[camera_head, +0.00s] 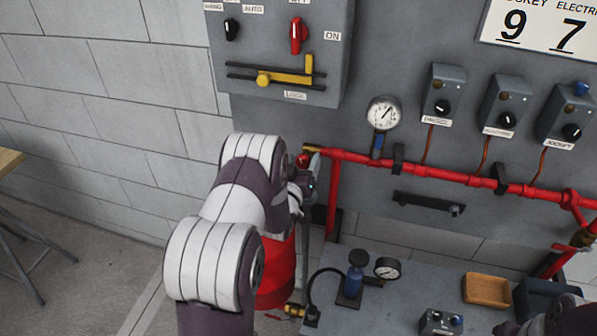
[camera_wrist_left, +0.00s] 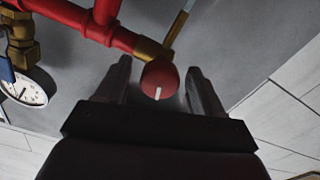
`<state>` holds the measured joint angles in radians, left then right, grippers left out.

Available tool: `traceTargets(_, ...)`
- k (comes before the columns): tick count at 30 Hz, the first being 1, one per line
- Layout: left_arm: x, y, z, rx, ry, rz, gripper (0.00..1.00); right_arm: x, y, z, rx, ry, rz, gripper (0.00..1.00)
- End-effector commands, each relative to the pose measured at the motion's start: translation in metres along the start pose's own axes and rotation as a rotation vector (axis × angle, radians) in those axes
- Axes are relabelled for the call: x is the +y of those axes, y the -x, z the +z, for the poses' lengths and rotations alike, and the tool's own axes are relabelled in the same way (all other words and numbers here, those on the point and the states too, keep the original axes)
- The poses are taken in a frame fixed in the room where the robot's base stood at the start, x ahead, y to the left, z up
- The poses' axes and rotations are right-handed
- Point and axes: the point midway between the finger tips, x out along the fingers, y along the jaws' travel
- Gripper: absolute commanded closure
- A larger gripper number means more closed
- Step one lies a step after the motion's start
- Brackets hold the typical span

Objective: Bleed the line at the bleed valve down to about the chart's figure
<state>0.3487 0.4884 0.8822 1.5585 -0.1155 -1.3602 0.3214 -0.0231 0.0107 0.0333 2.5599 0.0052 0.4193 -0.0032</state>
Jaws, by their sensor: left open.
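The bleed valve's red knob (camera_wrist_left: 160,78) has a white mark and sits by a brass fitting (camera_wrist_left: 152,48) at the red pipe's end. My left gripper (camera_wrist_left: 160,68) is open, with one finger on each side of the knob; I cannot tell whether they touch it. In the head view the knob (camera_head: 303,160) shows just above my left gripper (camera_head: 307,180), partly hidden by my arm. A round white pressure gauge (camera_head: 384,112) is on the panel right of it; its reading is too small to tell. The chart (camera_head: 540,25) shows 9 and 7, cut off at the top.
A red pipe (camera_head: 450,175) runs along the panel below several grey switch boxes (camera_head: 441,95). A control box (camera_head: 280,45) with a yellow lever is above my left arm. The bench (camera_head: 385,315) holds a blue hand pump (camera_head: 356,270), a second gauge (camera_head: 388,268) and a tan tray (camera_head: 487,290).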

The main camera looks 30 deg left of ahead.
Motion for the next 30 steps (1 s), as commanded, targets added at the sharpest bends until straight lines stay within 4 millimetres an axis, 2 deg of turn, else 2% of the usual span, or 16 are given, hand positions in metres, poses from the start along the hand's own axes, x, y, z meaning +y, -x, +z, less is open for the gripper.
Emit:
traceTargets(5, -0.002, 0.036, 0.004, -0.001, 0.0, -0.001, 0.32, 0.0, -0.015, 0.002, 0.0, 0.0, 0.0, 1.0)
traceTargets(12, -0.001, 0.097, 0.003, 0.0, 0.0, -0.001, 0.32, 0.0, -0.03, 0.004, 0.0, 0.0, 0.0, 1.0)
traceTargets(15, -0.001, 0.112, 0.002, 0.0, 0.001, -0.002, 0.32, 0.0, -0.032, 0.004, 0.0, 0.0, 0.0, 1.0)
traceTargets(19, -0.001, 0.121, 0.001, -0.001, 0.001, -0.001, 0.32, 0.0, -0.033, 0.004, 0.0, 0.0, 0.0, 1.0)
traceTargets(30, 0.0, 0.121, 0.001, -0.001, 0.001, -0.001, 0.32, 0.0, -0.033, 0.004, 0.0, 0.0, 0.0, 1.0)
